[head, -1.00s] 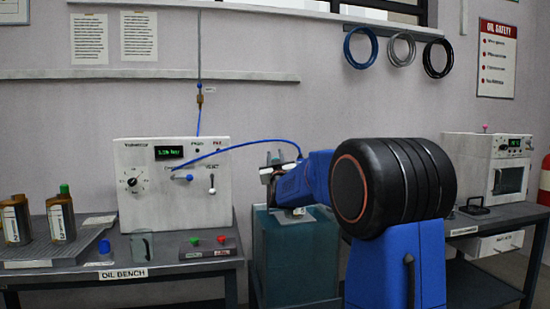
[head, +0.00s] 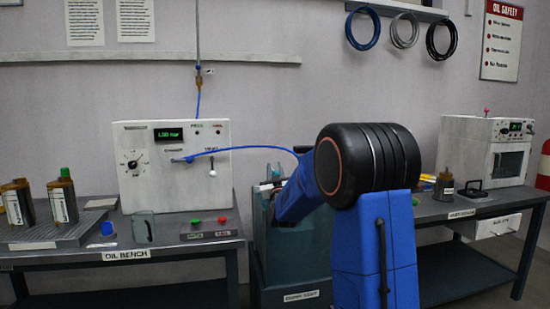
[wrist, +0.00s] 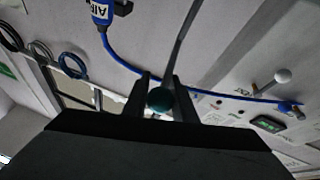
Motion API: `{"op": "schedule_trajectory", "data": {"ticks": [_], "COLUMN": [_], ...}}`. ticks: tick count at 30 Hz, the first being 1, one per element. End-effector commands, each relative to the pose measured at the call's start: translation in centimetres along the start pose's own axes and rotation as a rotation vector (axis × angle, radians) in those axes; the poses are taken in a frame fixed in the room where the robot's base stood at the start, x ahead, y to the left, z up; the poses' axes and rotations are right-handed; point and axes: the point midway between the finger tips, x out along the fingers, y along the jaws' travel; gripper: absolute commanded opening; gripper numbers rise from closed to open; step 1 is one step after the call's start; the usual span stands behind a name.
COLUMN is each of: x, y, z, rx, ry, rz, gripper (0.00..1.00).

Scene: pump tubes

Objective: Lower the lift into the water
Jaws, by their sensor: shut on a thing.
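The water tank (head: 300,250) with teal, see-through walls stands in the middle of the head view, between the two benches. My gripper (head: 270,187) is low at the tank's rim, pointing down and left. In the wrist view my gripper (wrist: 161,97) is shut on a round teal knob (wrist: 160,100), which I take to be the lift's handle. A thin dark rod (wrist: 183,35) runs upward beside it. The lift's platform, and whatever it carries, are hidden behind my arm and the tank wall. A blue air hose (head: 245,149) arches from the control panel (head: 175,185) toward the tank.
The oil bench (head: 60,258) on the left holds bottles, a glass beaker (head: 143,227) and a box with green and red buttons (head: 209,233). Another bench at right carries a white oven-like box (head: 470,150) and a small jar (head: 444,186). Hose coils hang on the wall.

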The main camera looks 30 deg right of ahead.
Motion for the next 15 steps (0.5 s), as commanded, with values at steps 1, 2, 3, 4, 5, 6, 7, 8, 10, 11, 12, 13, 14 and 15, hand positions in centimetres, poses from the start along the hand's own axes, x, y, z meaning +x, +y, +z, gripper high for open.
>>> {"op": "schedule_trajectory", "data": {"ticks": [1,2,3,4,5,6,7,8,10,11,12,13,14,15], "x": [-0.4,-0.6,-0.8,-0.9,-1.1,-1.2,-1.3,-1.4,-1.7,-1.7,-1.8,-1.9,-1.9,-2.0], "y": [-0.2,-0.3,-0.4,-0.5,-0.6,-0.6,-0.7,-0.7,-0.9,-0.9,-0.9,-1.0,-1.0,-1.0], "z": [1.1,1.5,2.0,2.3,2.6,3.0,3.3,3.5,4.1,4.3,4.5,4.6,4.7,4.8], "rx": [0.0,0.0,-0.001,-0.001,-0.001,-0.001,-0.001,-0.001,-0.001,-0.001,-0.001,-0.001,-0.001,-0.001], "ry": [-0.006,-0.006,-0.006,-0.006,-0.006,-0.004,-0.004,-0.005,-0.005,-0.004,-0.004,-0.004,-0.004,-0.004], "rz": [-0.001,-0.001,-0.001,-0.001,-0.001,-0.001,-0.001,-0.001,-0.001,-0.001,0.0,0.0,0.0,0.0], "gripper": [0.0,0.0,0.0,0.0,0.0,0.0,0.0,0.0,0.0,0.0,0.0,0.0,0.0,0.0]}}
